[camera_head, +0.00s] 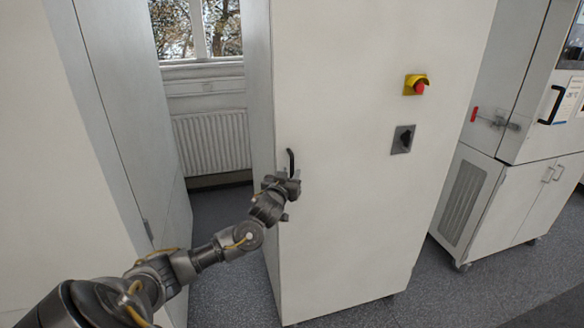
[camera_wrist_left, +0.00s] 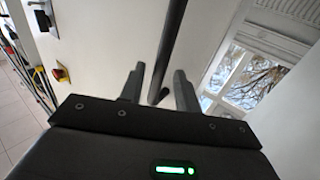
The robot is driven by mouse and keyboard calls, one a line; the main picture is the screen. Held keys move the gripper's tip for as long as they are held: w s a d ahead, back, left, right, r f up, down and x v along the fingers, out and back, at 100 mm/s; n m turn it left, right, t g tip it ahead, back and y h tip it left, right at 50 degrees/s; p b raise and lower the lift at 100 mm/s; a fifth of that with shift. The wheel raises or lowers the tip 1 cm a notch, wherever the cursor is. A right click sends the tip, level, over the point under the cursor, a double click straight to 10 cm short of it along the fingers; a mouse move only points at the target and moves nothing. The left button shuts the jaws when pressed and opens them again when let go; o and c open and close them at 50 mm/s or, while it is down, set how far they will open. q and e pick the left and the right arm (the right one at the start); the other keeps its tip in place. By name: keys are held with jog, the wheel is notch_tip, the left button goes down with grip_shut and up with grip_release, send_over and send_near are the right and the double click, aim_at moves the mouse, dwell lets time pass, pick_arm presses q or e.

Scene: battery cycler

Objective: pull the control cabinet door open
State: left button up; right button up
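The control cabinet door (camera_head: 350,110) is a tall off-white panel in the middle of the head view and looks closed. Its black vertical handle (camera_head: 291,160) is near the left edge. My left gripper (camera_head: 288,174) is at the handle's lower part. In the left wrist view, the dark handle bar (camera_wrist_left: 170,50) runs between the two fingers of the left gripper (camera_wrist_left: 158,72). The fingers are apart, with a gap showing on each side of the bar. Whether a finger touches the bar cannot be told. My right gripper is not in view.
The door carries a yellow and red emergency stop (camera_head: 416,86) and a black rotary switch (camera_head: 403,139). Another light cabinet (camera_head: 110,110) stands at the left. A radiator (camera_head: 212,140) is under the window behind. A wheeled white unit (camera_head: 495,190) stands at the right. Grey floor is free in front.

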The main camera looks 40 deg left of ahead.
pick_arm(q)
jog(key=shift+x, duration=1.2)
jog(key=shift+c, duration=0.4)
grip_shut()
